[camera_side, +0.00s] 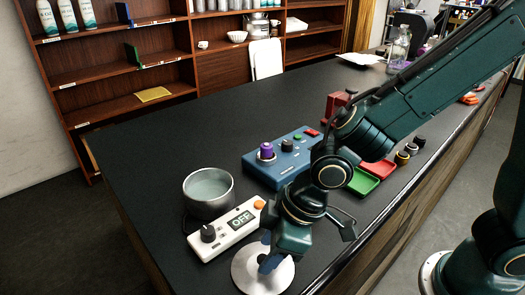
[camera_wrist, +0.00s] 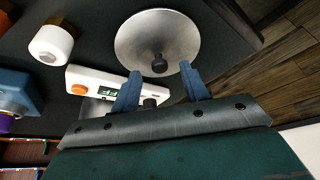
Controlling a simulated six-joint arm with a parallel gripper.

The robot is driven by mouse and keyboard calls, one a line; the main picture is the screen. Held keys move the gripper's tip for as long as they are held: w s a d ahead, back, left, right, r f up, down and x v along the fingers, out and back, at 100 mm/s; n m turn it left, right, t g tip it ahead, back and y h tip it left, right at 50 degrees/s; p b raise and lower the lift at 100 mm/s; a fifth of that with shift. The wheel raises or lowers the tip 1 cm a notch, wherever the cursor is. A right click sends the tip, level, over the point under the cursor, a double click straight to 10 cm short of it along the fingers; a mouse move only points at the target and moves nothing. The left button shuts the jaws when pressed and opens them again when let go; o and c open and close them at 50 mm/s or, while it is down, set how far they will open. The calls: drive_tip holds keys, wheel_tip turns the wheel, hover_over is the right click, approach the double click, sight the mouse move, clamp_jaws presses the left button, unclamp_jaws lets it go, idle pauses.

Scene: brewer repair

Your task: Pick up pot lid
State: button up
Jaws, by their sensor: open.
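The pot lid (camera_side: 250,283) is a round, shiny metal disc lying on the dark counter near its front edge. In the wrist view the lid (camera_wrist: 140,30) shows whole, with a small black knob (camera_wrist: 159,66) at its middle. My gripper (camera_side: 268,260) is over the lid and points down. In the wrist view its two blue fingers (camera_wrist: 160,68) are apart, and the knob appears between their tips. I cannot tell whether the fingers reach down around the knob or stay above it. In the side view the gripper hides the knob and part of the lid.
A metal pot (camera_side: 208,208) with pale contents stands behind the lid. A white control box (camera_side: 228,230) with an "OFF" display lies close beside the lid. A blue box (camera_side: 265,172) with knobs and green and red trays (camera_side: 362,182) lie farther back. The counter's left part is clear.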

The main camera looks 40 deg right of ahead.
drive_tip(key=shift+x, duration=0.9)
clamp_jaws()
